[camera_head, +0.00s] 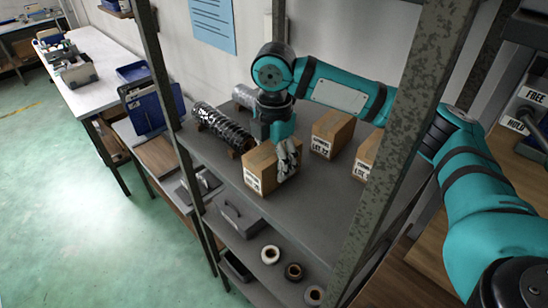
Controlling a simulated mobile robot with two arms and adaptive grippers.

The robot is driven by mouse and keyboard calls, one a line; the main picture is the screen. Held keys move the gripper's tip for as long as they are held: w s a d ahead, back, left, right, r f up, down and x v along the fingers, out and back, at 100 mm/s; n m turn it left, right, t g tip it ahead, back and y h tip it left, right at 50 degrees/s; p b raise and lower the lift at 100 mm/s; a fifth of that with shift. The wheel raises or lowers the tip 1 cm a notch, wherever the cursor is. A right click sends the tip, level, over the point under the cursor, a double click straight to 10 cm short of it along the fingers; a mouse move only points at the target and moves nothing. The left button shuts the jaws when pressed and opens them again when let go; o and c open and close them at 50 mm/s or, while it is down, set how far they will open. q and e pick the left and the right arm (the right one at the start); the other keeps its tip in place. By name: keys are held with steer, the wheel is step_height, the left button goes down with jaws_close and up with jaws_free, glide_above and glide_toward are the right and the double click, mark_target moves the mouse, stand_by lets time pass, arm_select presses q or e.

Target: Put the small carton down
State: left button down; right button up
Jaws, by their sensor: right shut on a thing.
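A small brown carton (260,169) with a white label is at the front left part of the grey shelf (318,192). My right gripper (287,158) reaches down from above and is shut on this carton, its grey fingers over the carton's right side. The carton looks upright. I cannot tell whether its bottom touches the shelf or is slightly above it. My left gripper is not in view.
Another labelled carton (333,135) stands to the right, and one more (365,160) is partly hidden by a shelf post (386,150). A dark ribbed roll (217,125) lies at the left. Several spools and a grey case (243,221) sit on the lower shelf.

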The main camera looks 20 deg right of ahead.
mark_target(273, 148)
steer(key=o, duration=1.4)
steer(key=shift+c, duration=0.2)
step_height(273, 148, up, 7)
steer(key=shift+f+b, duration=0.2)
steer(key=shift+b, duration=0.85)
steer(key=shift+s+r, duration=0.1)
steer(key=shift+r, duration=0.45)
